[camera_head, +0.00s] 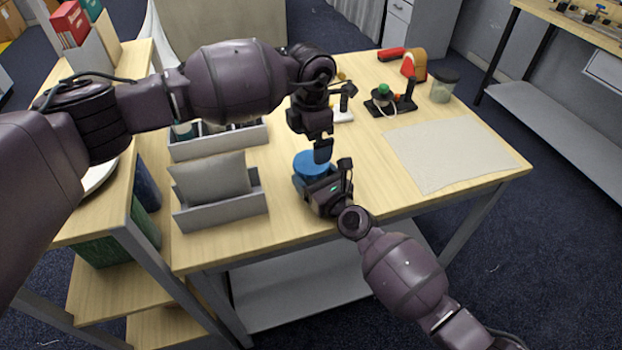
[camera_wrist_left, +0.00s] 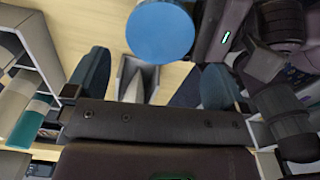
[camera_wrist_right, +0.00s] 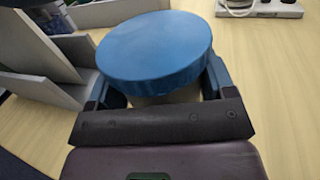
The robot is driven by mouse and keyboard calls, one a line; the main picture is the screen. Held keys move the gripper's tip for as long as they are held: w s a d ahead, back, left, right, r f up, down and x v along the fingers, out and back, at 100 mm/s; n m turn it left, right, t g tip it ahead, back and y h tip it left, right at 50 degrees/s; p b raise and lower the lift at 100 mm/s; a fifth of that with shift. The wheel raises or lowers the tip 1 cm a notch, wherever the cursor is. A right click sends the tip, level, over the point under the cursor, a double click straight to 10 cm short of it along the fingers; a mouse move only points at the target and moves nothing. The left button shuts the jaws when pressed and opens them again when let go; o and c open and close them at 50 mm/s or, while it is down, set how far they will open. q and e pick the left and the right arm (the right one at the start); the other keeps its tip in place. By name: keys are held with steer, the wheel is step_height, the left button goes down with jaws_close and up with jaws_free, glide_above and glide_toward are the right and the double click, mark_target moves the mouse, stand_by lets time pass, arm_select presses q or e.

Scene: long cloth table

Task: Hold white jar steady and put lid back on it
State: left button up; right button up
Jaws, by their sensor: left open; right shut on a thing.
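The blue lid (camera_head: 312,163) sits on top of the white jar near the front of the table, and looks level. In the right wrist view the lid (camera_wrist_right: 155,50) covers most of the jar (camera_wrist_right: 160,98), so only a pale strip of its wall shows. My right gripper (camera_head: 322,180) is shut around the jar below the lid. My left gripper (camera_head: 334,125) is open and empty, just above and behind the lid. In the left wrist view the lid (camera_wrist_left: 160,29) lies beyond the open fingers, not between them.
A pale mat (camera_head: 450,153) lies at right. A black stand with a green top (camera_head: 390,104), a red-handled tool (camera_head: 408,62) and a dark-lidded clear jar (camera_head: 444,88) stand at the back right.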

arm_select(q)
step_height(320, 180, up, 7)
stand_by(0.3)
steer(key=shift+f, duration=0.1)
arm_select(e)
steer(key=o, duration=1.7)
steer(key=shift+s, duration=0.1)
steer(key=v, duration=1)
steer(key=shift+s+d, duration=0.25)
